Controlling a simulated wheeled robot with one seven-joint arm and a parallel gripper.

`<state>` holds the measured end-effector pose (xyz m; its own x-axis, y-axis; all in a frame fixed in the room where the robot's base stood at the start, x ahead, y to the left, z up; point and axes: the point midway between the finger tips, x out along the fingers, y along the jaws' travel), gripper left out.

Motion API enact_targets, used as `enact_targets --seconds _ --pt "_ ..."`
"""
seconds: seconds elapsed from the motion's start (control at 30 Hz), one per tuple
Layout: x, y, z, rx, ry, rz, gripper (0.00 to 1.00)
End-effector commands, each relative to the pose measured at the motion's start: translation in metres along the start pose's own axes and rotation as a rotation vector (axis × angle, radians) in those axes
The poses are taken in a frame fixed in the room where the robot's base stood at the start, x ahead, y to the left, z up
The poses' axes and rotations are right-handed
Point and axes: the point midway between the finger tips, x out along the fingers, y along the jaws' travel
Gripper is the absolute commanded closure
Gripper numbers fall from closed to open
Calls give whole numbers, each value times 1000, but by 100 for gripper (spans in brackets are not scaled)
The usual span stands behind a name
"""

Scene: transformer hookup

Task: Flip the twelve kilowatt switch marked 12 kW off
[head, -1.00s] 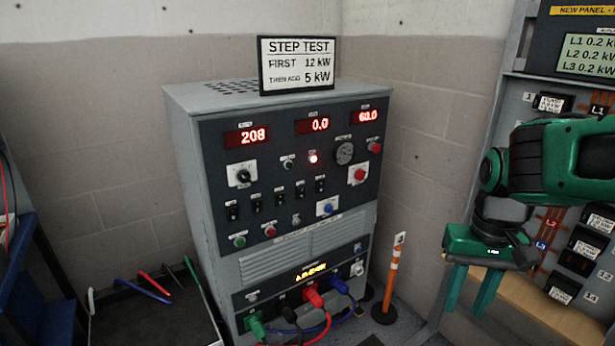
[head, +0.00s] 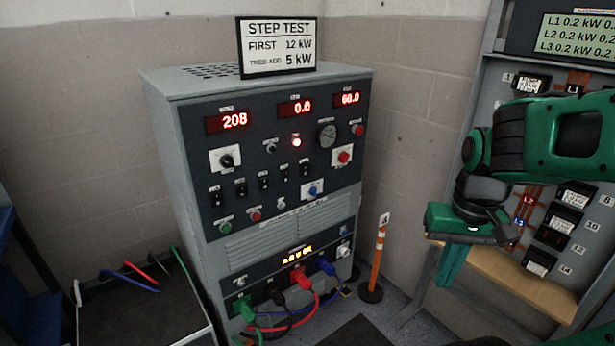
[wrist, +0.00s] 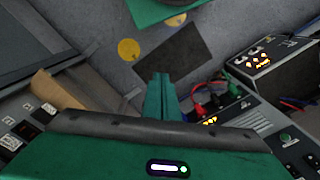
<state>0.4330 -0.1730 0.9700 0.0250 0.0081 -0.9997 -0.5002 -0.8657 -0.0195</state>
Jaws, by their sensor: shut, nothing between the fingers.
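The grey load bank cabinet (head: 170,170) stands in the corner, left of centre in the head view. Its dark front panel carries a row of several small black toggle switches (head: 240,187). The labels above them are too small to read, so I cannot tell which one is marked 12 kW, nor their positions. The displays read 208, 0.0 and 60.0. My green gripper (head: 451,266) hangs to the right of the cabinet, well apart from the switches. Its fingers are together and empty, pointing down; the wrist view also shows them together (wrist: 160,97).
A sign (head: 277,47) on the cabinet reads "STEP TEST, FIRST 12 kW, THEN ADD 5 kW". An orange post (head: 379,255) stands right of the cabinet. Coloured cables (head: 300,325) plug in low at its front. A breaker panel with a wooden ledge (head: 510,285) is at right.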

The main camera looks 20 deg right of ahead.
Motion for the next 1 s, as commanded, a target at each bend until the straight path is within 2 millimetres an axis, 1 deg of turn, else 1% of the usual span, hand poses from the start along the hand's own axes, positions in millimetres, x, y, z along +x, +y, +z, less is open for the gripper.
enact_targets --seconds 0.17,0.27,0.4,0.47,0.6,0.8,1.0 --pt "21 -29 -38 -79 50 -49 100" --pt "34 -52 -62 -124 88 -103 100" --pt "52 -88 -91 -172 140 -199 100" --pt "58 -104 -102 -184 162 -246 100" --pt "70 -142 -126 -198 210 -367 100" --pt "80 -192 -157 -165 279 -563 100" --pt "77 -232 -188 -69 347 -773 100"
